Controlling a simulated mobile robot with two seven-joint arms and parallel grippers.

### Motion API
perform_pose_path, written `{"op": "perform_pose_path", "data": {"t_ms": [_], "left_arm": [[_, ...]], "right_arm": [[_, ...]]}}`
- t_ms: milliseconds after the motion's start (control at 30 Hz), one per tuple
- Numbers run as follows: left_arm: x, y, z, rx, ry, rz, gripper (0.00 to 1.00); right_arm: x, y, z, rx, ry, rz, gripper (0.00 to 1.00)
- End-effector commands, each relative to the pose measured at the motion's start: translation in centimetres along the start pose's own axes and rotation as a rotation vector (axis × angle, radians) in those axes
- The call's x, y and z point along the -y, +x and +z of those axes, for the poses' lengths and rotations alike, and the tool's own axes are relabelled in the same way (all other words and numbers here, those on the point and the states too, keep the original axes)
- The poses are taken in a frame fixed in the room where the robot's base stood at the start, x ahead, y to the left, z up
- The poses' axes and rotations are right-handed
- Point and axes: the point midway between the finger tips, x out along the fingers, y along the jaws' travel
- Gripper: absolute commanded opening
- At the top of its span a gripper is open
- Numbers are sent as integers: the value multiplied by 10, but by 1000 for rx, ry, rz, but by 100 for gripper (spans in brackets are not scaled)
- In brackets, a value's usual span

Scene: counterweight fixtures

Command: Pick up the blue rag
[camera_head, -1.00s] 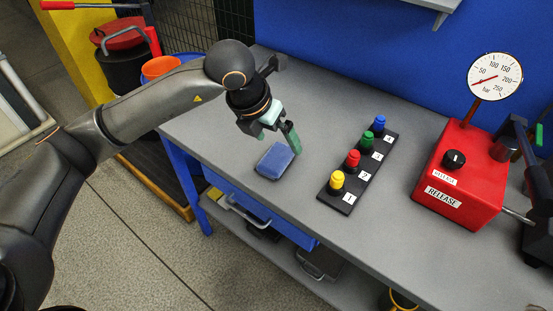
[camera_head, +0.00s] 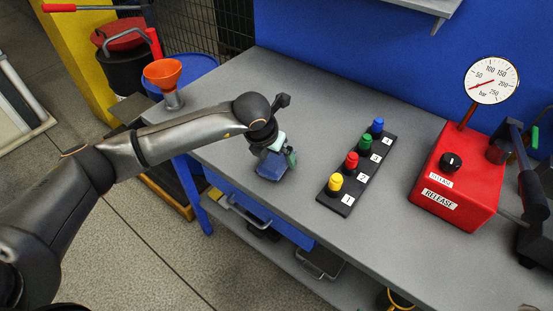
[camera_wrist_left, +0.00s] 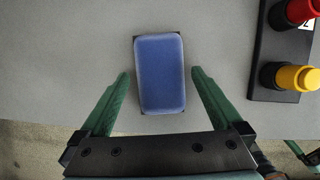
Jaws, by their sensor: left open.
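The blue rag (camera_head: 270,169) is a folded, pad-like blue cloth lying on the grey workbench near its front edge. In the left wrist view the rag (camera_wrist_left: 160,74) lies between the two green fingers, with a gap on each side. My left gripper (camera_head: 280,157) is right over the rag in the head view and hides its upper part. In the left wrist view the gripper (camera_wrist_left: 160,78) is open and holds nothing.
A black strip with yellow, red, green and blue buttons (camera_head: 352,172) is right of the rag. A red box with a gauge (camera_head: 458,176) stands further right. An orange funnel (camera_head: 163,76) is at the bench's left end. The bench (camera_head: 300,88) behind is clear.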

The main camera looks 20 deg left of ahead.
Motion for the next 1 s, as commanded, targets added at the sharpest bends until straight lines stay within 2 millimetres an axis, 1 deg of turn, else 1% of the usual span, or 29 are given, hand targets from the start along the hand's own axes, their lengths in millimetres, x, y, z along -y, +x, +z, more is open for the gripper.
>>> {"op": "perform_pose_path", "data": {"t_ms": [100,300,900,967,1000], "left_arm": [[0,7,0,0,1,0,100],[0,8,0,1,1,0,100],[0,7,0,1,1,0,32],[0,7,0,1,1,0,26],[0,7,0,1,1,0,26]], "right_arm": [[0,0,0,0,0,0,81],[0,0,0,0,0,0,81],[0,0,0,0,0,0,81],[0,0,0,0,0,0,81],[0,0,0,0,0,0,81]]}}
